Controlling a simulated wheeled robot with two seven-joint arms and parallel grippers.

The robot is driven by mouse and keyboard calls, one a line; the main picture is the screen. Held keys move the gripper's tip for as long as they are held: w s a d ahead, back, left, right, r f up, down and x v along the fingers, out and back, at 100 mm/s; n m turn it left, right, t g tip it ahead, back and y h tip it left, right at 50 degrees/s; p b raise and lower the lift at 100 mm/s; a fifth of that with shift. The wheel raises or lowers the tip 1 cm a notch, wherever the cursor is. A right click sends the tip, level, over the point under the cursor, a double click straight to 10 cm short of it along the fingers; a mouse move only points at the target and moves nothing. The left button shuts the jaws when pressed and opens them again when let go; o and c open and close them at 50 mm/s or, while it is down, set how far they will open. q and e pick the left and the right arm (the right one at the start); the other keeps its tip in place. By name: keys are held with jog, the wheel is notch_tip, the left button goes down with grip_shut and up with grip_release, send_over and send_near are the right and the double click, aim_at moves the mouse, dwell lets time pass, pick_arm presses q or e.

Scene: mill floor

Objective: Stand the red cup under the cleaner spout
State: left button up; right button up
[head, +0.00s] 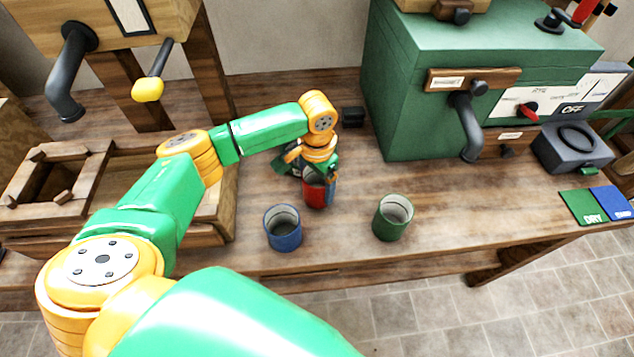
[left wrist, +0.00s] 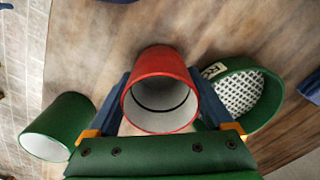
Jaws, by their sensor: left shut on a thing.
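The red cup (head: 315,191) is between the fingers of my left gripper (head: 318,178), near the middle of the bench. In the left wrist view the red cup (left wrist: 161,90) sits between the two blue fingers, its open mouth and pale inside showing. I cannot tell whether its base touches the bench. A black spout (head: 468,127) hangs from the front of the green machine on the right. Another black spout (head: 67,75) hangs from the wooden box at upper left. I cannot read which is the cleaner's. My right gripper is not in view.
A blue cup (head: 283,229) and a green cup (head: 393,218) stand near the bench's front edge. A green-rimmed sieve (left wrist: 243,92) lies beside the red cup. A wooden crate (head: 60,175) is at left; a grey device (head: 572,148) and DRY card (head: 581,206) are at right.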

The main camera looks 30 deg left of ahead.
pick_arm(q)
jog(key=shift+f, duration=0.25)
jog(key=o, duration=1.3)
